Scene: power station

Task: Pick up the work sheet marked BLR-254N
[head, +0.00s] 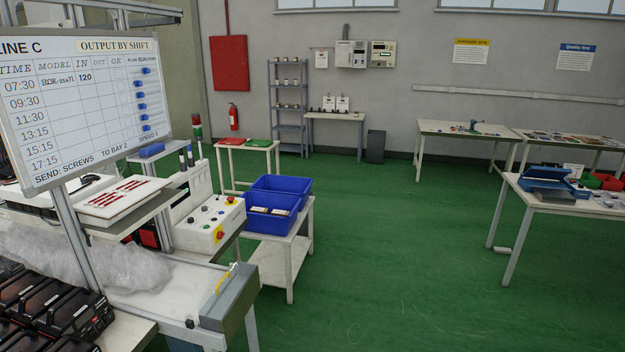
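No sheet with a readable BLR-254N mark shows in the head view. Two small white sheets or cards, the left one (328,103) and the right one (343,103), stand on the small table at the back wall, too far to read. A white sheet (321,58) hangs on the wall above them, also unreadable. The whiteboard (85,100) at the left has a handwritten model entry in its 07:30 row, hard to read exactly. Neither of my grippers is in view.
A white-topped machine bench (150,300) with a control box (210,225) fills the near left. Blue crates (272,222) sit on a stand (306,225) beside it. Work tables (455,128) stand at the right. The green floor (400,240) between is clear.

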